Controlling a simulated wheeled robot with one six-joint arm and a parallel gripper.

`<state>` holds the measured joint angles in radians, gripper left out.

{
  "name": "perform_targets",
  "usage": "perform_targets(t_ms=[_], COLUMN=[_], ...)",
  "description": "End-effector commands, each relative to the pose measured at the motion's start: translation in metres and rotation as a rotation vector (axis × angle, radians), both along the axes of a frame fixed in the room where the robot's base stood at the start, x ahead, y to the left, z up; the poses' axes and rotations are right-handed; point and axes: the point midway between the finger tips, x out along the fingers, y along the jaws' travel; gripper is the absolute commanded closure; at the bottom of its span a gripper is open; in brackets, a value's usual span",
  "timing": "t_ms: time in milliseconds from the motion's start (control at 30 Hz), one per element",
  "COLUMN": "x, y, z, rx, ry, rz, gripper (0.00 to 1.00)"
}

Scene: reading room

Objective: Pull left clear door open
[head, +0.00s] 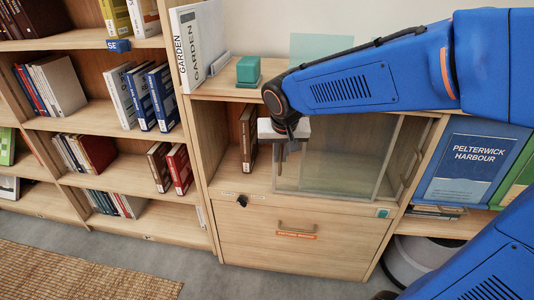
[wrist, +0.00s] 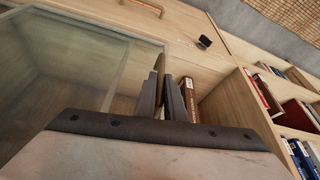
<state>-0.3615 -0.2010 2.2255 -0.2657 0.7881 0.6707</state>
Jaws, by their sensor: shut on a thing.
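The left clear door (head: 325,172) is a see-through sliding pane in the wooden cabinet. Its left edge is well right of the cabinet's left wall, leaving an open gap at left, and it overlaps much of the right side. In the wrist view the pane (wrist: 85,75) fills the left. My gripper (head: 281,162) is at the pane's left edge, pointing down. In the wrist view its dark fingers (wrist: 163,98) are shut on the door's handle (wrist: 158,64), a thin upright piece. The grip is partly hidden by the fingers.
Brown books (head: 248,138) stand inside the gap, left of my gripper. A drawer (head: 300,245) with a handle lies below. A green box (head: 248,70) and white books (head: 200,45) stand on top. Open bookshelves (head: 115,172) are at left.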

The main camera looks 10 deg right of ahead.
Motion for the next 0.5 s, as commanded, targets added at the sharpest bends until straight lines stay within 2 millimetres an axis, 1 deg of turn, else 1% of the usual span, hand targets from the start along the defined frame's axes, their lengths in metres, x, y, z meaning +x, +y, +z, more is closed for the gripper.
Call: perform_targets(t_ms=[133, 467, 500], x=[-0.0017, -0.0017, -0.0017], y=[-0.0056, -0.0062, -0.0062], z=[0.0007, 0.0008, 0.0008], rx=[0.000, 0.000, 0.001], ry=[-0.001, -0.002, -0.002], rz=[0.000, 0.000, 0.000], gripper=[1.00, 1.00, 0.88])
